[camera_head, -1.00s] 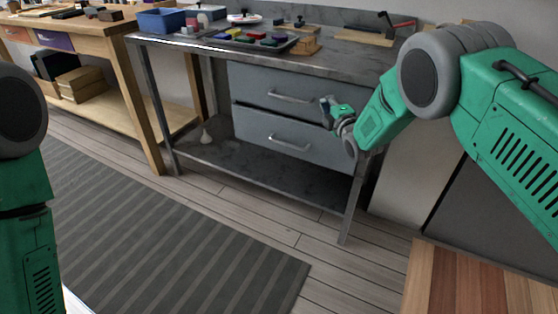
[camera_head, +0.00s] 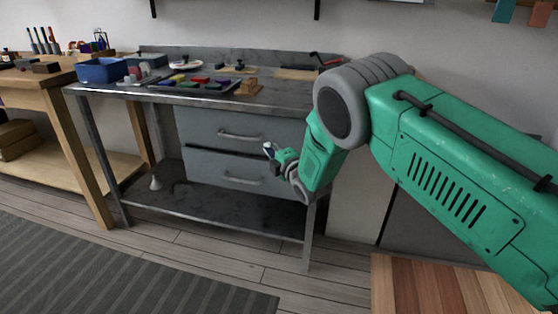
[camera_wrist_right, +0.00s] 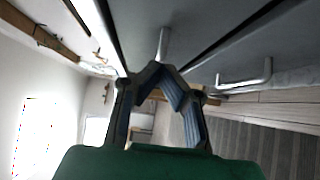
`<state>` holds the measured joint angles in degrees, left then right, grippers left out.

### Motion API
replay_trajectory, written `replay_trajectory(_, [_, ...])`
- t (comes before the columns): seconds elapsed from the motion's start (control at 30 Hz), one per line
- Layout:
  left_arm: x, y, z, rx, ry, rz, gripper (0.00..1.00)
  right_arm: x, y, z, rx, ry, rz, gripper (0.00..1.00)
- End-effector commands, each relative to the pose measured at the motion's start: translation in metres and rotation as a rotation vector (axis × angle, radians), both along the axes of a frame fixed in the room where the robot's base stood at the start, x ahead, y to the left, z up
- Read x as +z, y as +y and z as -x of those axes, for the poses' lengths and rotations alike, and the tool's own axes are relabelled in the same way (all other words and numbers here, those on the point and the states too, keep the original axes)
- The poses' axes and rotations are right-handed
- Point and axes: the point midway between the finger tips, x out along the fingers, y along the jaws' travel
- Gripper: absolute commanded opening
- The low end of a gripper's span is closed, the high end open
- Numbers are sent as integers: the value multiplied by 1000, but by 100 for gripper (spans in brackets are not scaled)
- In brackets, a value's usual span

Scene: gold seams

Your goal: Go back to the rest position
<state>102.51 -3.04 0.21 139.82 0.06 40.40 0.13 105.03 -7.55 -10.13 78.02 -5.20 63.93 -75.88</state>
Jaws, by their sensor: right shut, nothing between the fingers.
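My right arm, green and grey, reaches in from the right in the head view. My right gripper (camera_head: 270,151) is in front of the grey metal workbench's (camera_head: 210,97) drawers, near the upper drawer (camera_head: 225,133) and the lower drawer (camera_head: 220,171). Both drawers look closed. In the right wrist view my right gripper (camera_wrist_right: 157,70) has its blue-grey fingers brought together at the tips, with nothing held between them. Drawer handles show ahead of and beside it. My left gripper is not in view.
The bench top holds a blue bin (camera_head: 103,71), a tray of coloured blocks (camera_head: 190,88) and a wooden block (camera_head: 248,87). A white flask-like object (camera_head: 155,183) stands on the lower shelf. A wooden table (camera_head: 60,78) stands at left. A striped rug (camera_head: 120,275) covers the floor.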

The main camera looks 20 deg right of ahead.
Motion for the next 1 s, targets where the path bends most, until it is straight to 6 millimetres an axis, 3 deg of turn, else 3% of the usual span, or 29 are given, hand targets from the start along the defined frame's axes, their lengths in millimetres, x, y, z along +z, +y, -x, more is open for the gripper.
replay_trajectory(0.3, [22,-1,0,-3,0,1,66,2,-8,54,-2,4,4,0])
replay_trajectory(0.63, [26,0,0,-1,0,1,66,0,-10,74,-2,6,1,0])
replay_trajectory(0.77, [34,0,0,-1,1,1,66,-19,-19,92,-35,105,-77,0])
replay_trajectory(0.87, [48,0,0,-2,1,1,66,-51,-31,131,-111,289,-227,0])
replay_trajectory(1.0, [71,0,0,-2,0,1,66,-99,-41,222,-309,614,-504,0])
